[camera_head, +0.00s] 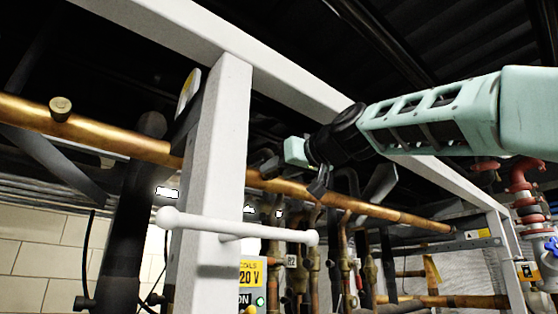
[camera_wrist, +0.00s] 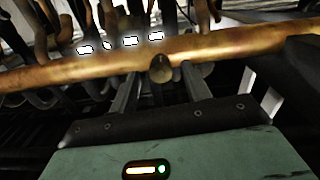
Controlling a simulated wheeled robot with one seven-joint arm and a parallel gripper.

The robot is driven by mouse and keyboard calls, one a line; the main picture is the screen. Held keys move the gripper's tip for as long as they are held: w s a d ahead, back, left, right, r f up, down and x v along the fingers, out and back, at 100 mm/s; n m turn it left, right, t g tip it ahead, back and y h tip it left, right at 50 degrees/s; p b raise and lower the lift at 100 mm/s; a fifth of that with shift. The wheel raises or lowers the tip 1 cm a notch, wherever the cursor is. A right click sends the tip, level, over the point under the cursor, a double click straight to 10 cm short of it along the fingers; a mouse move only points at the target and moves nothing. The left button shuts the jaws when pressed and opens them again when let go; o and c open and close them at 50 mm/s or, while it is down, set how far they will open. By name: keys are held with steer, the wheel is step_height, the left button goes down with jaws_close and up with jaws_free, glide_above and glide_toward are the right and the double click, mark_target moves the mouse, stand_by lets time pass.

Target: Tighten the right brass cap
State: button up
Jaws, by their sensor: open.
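A copper pipe (camera_head: 390,212) runs across the head view, and also across the wrist view (camera_wrist: 235,42). The right brass cap (camera_wrist: 160,69) sticks out from the pipe in the wrist view. My gripper (camera_wrist: 162,84) is open, with one finger on each side of the cap. I see a gap on both sides, so the fingers do not appear to touch it. In the head view my gripper (camera_head: 318,183) is at the pipe, right of the white post, and the right cap cannot be made out there. Another brass cap (camera_head: 61,108) sits on the pipe at the left.
A white upright post (camera_head: 219,150) and a white top beam (camera_head: 290,85) frame the rack. A white bar handle (camera_head: 235,227) crosses in front of the post. Several pipes and valves hang below the copper pipe. A red and blue valve assembly (camera_head: 527,205) stands at far right.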

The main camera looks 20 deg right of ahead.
steer(key=shift+w+a, duration=0.15)
steer(key=shift+w, duration=0.25)
steer(key=c, duration=1)
